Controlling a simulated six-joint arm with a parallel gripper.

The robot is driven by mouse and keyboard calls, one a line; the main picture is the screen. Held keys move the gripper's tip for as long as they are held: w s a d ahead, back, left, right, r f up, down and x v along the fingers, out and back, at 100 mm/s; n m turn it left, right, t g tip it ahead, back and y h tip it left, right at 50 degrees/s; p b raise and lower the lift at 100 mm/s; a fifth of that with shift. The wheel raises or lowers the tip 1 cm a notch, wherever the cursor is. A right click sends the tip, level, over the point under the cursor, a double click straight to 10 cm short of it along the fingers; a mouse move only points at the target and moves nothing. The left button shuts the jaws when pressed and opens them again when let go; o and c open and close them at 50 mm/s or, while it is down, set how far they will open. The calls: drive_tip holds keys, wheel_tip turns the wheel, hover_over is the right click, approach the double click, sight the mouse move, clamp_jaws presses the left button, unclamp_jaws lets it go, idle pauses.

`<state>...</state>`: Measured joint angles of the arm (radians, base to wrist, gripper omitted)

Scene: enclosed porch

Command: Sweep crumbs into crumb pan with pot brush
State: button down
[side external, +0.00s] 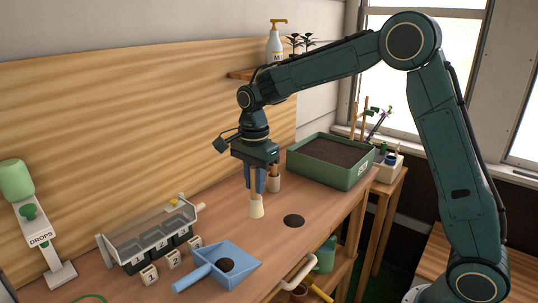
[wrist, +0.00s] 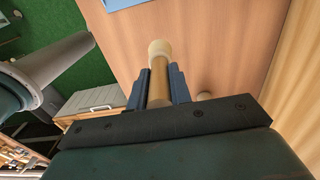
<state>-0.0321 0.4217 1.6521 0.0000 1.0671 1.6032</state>
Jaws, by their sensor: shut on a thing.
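My gripper (side external: 257,188) points down over the bench and is shut on the pot brush, which has a wooden handle and cream bristles (side external: 257,209). In the wrist view the brush (wrist: 159,50) sits between the blue fingers (wrist: 158,76), bristle end outward. The bristles are at or just above the bench top; I cannot tell if they touch. A round dark patch of crumbs (side external: 294,220) lies on the bench to the right of the brush. The blue crumb pan (side external: 243,262), handle to the left, holds a dark patch (side external: 226,265). A corner of the pan (wrist: 122,3) shows in the wrist view.
A cream-ended piece (side external: 273,184) stands just behind the brush. A green soil tray (side external: 333,180) is at the back right. A grey rack (side external: 155,238) and numbered blocks (side external: 173,259) stand left of the pan. The bench's front edge is close to the dark patch.

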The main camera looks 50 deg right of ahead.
drive_tip(key=s+d, duration=0.5)
drive_tip(key=d, duration=0.9)
drive_tip(key=shift+s+r, duration=0.15)
drive_tip(key=shift+s, duration=0.05)
drive_tip(key=shift+f, duration=2.75)
drive_tip(key=a, duration=2)
drive_tip(key=shift+a, duration=0.15)
idle(0.3)
drive_tip(key=shift+r, duration=0.1)
idle(0.4)
